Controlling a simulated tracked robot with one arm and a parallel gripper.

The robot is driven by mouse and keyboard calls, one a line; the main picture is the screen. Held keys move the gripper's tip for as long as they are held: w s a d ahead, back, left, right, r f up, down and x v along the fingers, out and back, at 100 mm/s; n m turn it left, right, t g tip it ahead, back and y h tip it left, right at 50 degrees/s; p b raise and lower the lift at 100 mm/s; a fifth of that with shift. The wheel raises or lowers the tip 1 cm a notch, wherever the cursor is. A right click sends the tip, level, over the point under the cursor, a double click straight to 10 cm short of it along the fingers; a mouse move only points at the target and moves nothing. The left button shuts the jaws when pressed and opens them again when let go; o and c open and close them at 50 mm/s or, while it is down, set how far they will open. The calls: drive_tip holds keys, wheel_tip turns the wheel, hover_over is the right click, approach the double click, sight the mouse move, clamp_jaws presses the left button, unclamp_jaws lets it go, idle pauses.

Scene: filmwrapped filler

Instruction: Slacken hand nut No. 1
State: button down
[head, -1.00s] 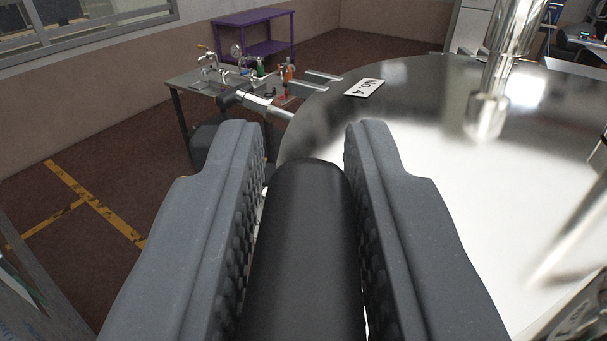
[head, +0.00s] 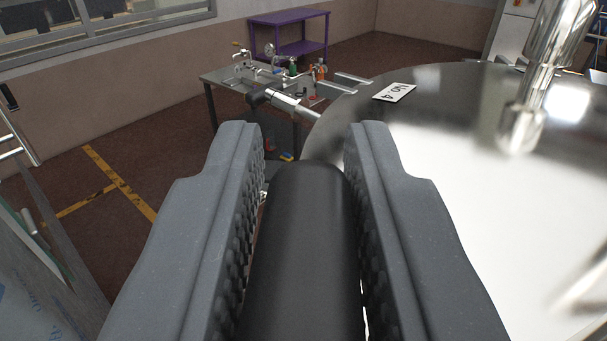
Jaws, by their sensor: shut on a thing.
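My gripper (head: 303,150) is shut on a black cylindrical handle (head: 303,250) that runs lengthwise between its two grey ridged fingers. The handle's rounded far end shows between the fingertips. The handle's lower part is cut off by the bottom of the picture, and what it joins is hidden. No label for No. 1 can be read. To the right of my gripper is a round shiny metal lid (head: 460,190). A white plate marked "No. 4" (head: 394,92) sits on its far left edge. Near that plate, a metal clamp with a black handle (head: 290,104) sticks out from the rim.
A polished metal post (head: 530,110) rises from the lid at upper right. A grey workbench (head: 225,80) with fittings and bottles stands beyond, with a purple table (head: 288,40) behind it. Open brown floor with yellow tape (head: 120,185) lies to the left.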

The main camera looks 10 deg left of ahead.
drive_tip(key=c, duration=1.3)
unclamp_jaws()
drive_tip(key=shift+c, duration=0.2)
drive_tip(key=s+d+b, duration=0.2)
drive_tip(key=s+b, duration=0.2)
drive_tip(key=s, duration=0.9)
drive_tip(key=shift+s+b, duration=0.3)
